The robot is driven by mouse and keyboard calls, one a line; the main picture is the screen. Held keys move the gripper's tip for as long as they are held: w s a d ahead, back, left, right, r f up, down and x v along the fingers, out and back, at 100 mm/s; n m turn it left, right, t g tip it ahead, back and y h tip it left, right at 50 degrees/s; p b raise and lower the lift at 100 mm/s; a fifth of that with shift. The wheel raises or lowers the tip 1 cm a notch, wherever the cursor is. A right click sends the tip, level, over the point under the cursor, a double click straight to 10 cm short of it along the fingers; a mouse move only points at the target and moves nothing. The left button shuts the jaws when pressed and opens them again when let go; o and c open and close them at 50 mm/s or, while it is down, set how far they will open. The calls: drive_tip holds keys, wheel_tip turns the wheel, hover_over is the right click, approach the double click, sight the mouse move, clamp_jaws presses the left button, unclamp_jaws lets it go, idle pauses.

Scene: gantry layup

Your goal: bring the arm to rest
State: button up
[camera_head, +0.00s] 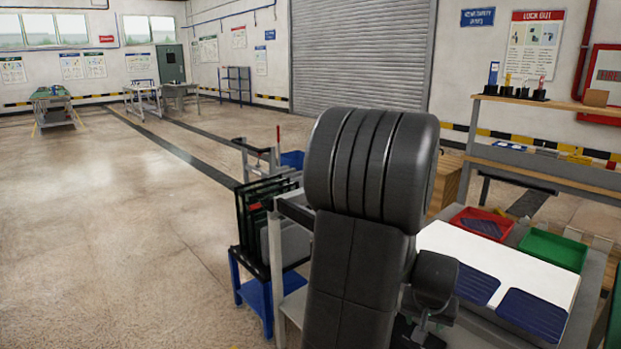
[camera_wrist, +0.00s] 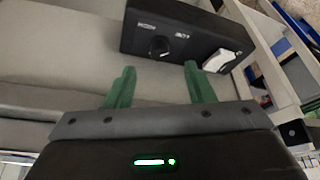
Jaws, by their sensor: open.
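My gripper (camera_wrist: 160,70) shows in the wrist view with its two green fingers spread apart and nothing between them. A black control box (camera_wrist: 143,34) with a round knob and a white switch lies just beyond the fingertips in that view; I cannot tell how far apart they are. In the head view my dark arm rises large in the middle and folds near the camera. I cannot make out the gripper's fingers there.
A workbench on the right carries a white sheet (camera_head: 487,255), dark blue pieces (camera_head: 532,313), a red tray (camera_head: 457,219) and a green tray (camera_head: 553,250). A shelf (camera_head: 545,103) stands behind it. A blue-framed cart (camera_head: 254,292) is left of my arm. The floor further left is clear.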

drive_tip(key=x, duration=0.5)
drive_tip(key=shift+f+b, duration=0.35)
drive_tip(key=shift+b, duration=0.05)
drive_tip(key=shift+r, duration=0.1)
drive_tip(key=p+v, duration=0.3)
drive_tip(key=v, duration=1.1)
drive_tip(key=b+x, duration=0.3)
drive_tip(key=x, duration=1.1)
drive_tip(key=shift+f, duration=0.25)
drive_tip(key=m+b, duration=0.2)
drive_tip(key=b, duration=0.1)
drive_tip(key=shift+w+g+h, duration=0.1)
drive_tip(key=shift+g+h, duration=0.2)
